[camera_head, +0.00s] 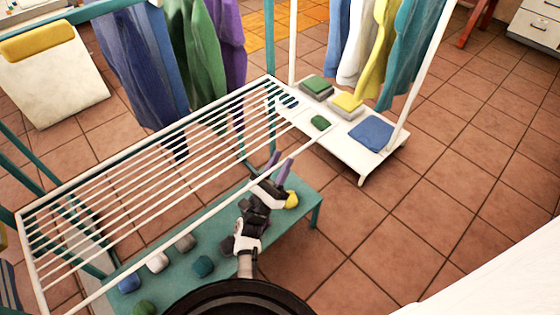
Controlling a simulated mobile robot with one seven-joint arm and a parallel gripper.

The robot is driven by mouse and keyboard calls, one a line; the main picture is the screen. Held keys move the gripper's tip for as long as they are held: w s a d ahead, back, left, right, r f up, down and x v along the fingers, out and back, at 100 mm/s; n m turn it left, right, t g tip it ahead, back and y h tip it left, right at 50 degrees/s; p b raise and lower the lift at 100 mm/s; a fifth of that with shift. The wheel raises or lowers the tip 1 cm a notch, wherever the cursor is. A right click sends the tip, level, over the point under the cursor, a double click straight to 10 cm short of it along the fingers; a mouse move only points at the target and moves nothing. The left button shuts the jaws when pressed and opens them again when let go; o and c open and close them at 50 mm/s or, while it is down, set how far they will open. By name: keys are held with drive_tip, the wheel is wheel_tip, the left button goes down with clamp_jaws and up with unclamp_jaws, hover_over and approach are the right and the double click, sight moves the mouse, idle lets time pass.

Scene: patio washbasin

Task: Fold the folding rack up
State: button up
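The folding rack (150,163) is spread out flat, its white rods running in a long panel from the lower left to the upper middle. Teal frame bars (92,13) rise at its far side and left. Its near white rail (312,145) slopes past my gripper. My gripper (278,166) is at this rail, towards its right end. The rack's legs are largely hidden.
A teal bench (230,215) under the rack bears several small folded cloths and a yellow item (291,200) beside my gripper. A white-based clothes stand (367,170) with hanging garments is at upper right. A white lounger (55,80) is at upper left. Tiles at right are clear.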

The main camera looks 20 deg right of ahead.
clamp_jaws()
idle(0.4)
